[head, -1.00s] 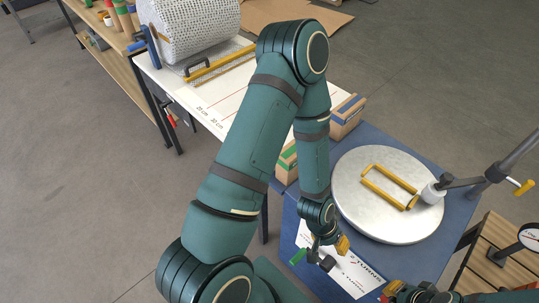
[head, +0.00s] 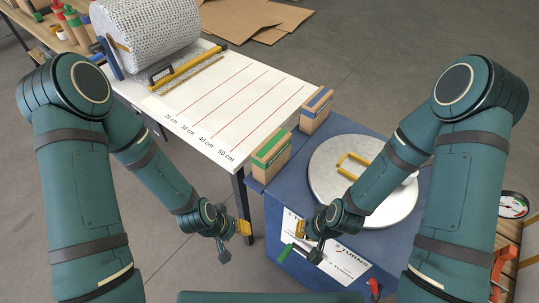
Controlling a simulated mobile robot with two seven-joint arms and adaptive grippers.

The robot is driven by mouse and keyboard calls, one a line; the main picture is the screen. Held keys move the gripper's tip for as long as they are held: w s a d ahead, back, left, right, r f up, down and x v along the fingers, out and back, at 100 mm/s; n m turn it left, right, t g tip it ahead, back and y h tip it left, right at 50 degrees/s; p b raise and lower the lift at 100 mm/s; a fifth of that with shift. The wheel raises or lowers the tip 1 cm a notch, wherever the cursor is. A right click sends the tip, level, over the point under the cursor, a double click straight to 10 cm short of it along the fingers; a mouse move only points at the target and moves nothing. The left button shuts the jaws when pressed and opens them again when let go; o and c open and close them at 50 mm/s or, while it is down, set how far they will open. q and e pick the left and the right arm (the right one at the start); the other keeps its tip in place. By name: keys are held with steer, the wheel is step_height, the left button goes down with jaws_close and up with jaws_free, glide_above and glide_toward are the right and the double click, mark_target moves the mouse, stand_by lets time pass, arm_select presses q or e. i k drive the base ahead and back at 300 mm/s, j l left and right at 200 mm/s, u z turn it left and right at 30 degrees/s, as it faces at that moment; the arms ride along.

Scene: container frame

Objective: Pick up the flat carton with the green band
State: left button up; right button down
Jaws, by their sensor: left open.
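The carton with the green band (head: 271,157) is a brown box on the blue bench's near-left corner, beside the white table. It is upright and fully visible. My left gripper (head: 234,241) is open and empty, below and left of the carton and apart from it. My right gripper (head: 308,242) is in front of the blue bench, below and right of the carton. Whether its jaws are open or shut cannot be told.
A similar carton with a blue band (head: 317,110) stands behind. A round grey turntable (head: 322,180) bears a yellow frame (head: 352,163), partly hidden by my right arm. The white table (head: 240,100) has red measuring lines and a bubble-wrap roll (head: 150,30). A green handle (head: 285,253) shows near my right gripper.

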mark_target(267, 159)
steer(key=z, duration=1)
steer(key=k+j+z, duration=0.15)
steer(key=j+z, duration=0.2)
steer(key=k+j+z, duration=0.15)
steer(key=j+z, duration=0.2)
steer(key=i+j, duration=0.2)
steer(key=j, duration=0.25)
